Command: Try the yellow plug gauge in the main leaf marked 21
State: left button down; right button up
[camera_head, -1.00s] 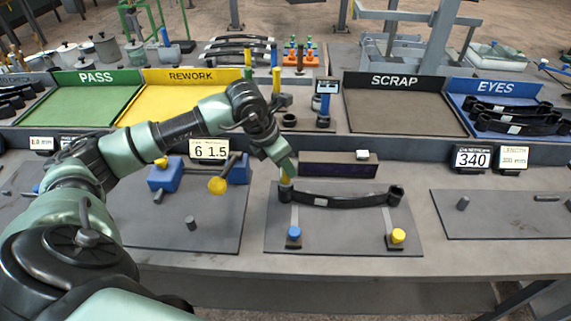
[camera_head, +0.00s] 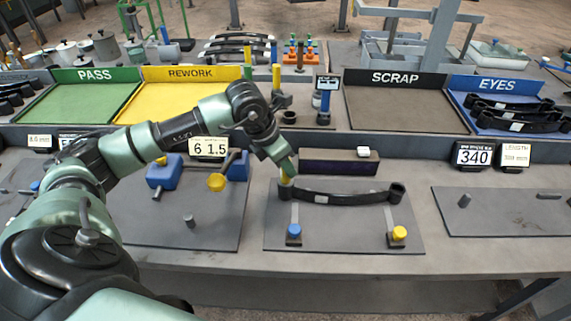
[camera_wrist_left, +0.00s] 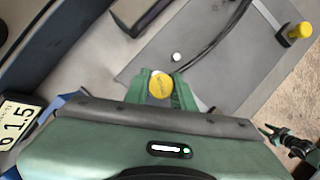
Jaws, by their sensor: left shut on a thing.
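The main leaf (camera_head: 345,199), a dark, slightly curved bar with an eye at each end, lies on a grey plate (camera_head: 340,235) in the middle of the bench. Its pale label is too small to read. My left gripper (camera_head: 287,171) is at the leaf's left end, shut on the yellow plug gauge (camera_head: 286,181). The gauge's round yellow top also shows between the fingers in the left wrist view (camera_wrist_left: 160,86). The gauge is over or in the left eye, which is hidden; I cannot tell how deep it is.
A blue knob (camera_head: 294,231) and a yellow knob (camera_head: 399,233) stand at the plate's front. A dark block (camera_head: 338,168) lies behind the leaf. Behind are green, yellow, brown and blue trays; the blue EYES tray (camera_head: 460,99) holds several leaves.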

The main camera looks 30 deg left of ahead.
pick_arm(q)
jog(key=shift+f+b, duration=0.45)
dwell(1.1)
jog(key=shift+r, duration=0.1)
jog(key=shift+r+p, duration=1.65)
jog(key=shift+r, duration=1.4)
jog(key=shift+r, duration=0.1)
jog(key=shift+r+p, duration=1.05)
jog(key=shift+r, duration=0.9)
